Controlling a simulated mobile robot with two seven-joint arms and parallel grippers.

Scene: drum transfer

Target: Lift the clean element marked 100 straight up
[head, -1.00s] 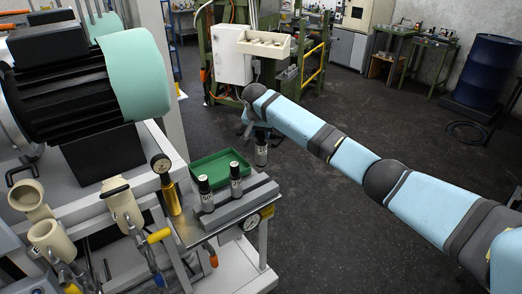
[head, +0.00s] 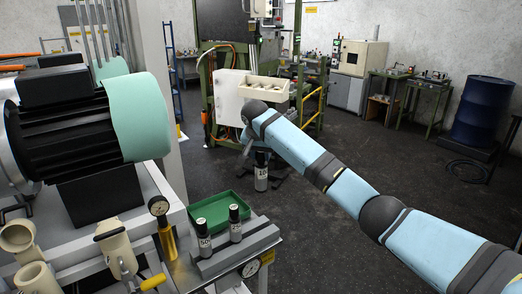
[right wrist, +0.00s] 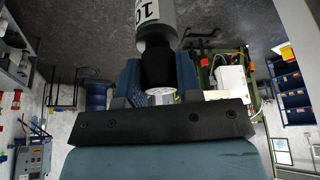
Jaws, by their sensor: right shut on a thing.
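My right gripper (head: 262,150) is shut on the black upper part of a grey element with a white label (head: 261,172). It hangs upright in the air to the right of the grey block. In the right wrist view the fingers (right wrist: 158,82) close around the black neck, and the grey body (right wrist: 156,22) shows a label reading "10"; any further digit is out of sight. Two similar black-topped elements, a left one (head: 204,240) and a right one (head: 235,225), stand in the grey block (head: 225,258). My left gripper is not in view.
A green tray (head: 215,211) sits behind the block. A gauge on a brass body (head: 166,232) stands left of it, and another gauge (head: 250,268) is on the block's front. A motor (head: 90,125) fills the left. Open dark floor lies beyond.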

